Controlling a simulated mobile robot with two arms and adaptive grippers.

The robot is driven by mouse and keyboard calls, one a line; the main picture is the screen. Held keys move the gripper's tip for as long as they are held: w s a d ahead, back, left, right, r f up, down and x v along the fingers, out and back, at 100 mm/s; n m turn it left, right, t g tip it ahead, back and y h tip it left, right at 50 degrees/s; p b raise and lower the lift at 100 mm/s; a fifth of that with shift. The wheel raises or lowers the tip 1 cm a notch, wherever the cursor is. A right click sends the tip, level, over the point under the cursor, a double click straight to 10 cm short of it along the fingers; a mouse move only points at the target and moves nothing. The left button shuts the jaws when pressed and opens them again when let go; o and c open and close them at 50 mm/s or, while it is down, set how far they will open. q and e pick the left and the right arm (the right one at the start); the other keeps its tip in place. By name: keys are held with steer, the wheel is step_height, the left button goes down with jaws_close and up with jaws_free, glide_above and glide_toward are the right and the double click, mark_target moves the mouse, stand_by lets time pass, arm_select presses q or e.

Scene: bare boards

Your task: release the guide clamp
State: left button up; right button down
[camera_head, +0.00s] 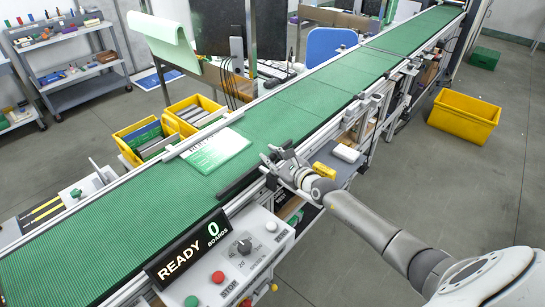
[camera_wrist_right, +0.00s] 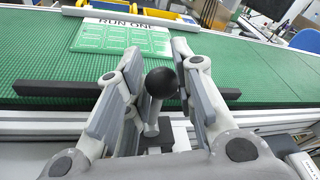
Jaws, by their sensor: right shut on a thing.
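The guide clamp shows in the right wrist view as a black ball knob (camera_wrist_right: 161,82) on a short grey stem above a dark base. A black guide bar (camera_wrist_right: 55,89) runs along the near belt edge behind it; it also shows in the head view (camera_head: 238,183). My right gripper (camera_head: 279,158) reaches over the conveyor's near rail. In the wrist view its fingers (camera_wrist_right: 157,52) stand on either side of the knob, shut on it. The clamp is largely hidden by the gripper in the head view. My left gripper is not in view.
A green and white panel marked "RUN ONE" (camera_head: 217,151) lies on the green belt (camera_head: 110,210). A control box (camera_head: 240,262) and a display reading "READY 0 BOARDS" (camera_head: 186,250) stand left of my arm. Yellow bins (camera_head: 137,157) stand beyond the belt; another yellow bin (camera_head: 465,115) is on the floor.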

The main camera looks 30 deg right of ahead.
steer(key=c, duration=1.2)
jaws_free()
steer(key=shift+d, duration=0.2)
steer(key=shift+a, duration=0.1)
steer(key=shift+s, duration=0.3)
steer(key=v, duration=1.1)
steer(key=shift+s+r, duration=0.15)
steer(key=shift+s, duration=0.1)
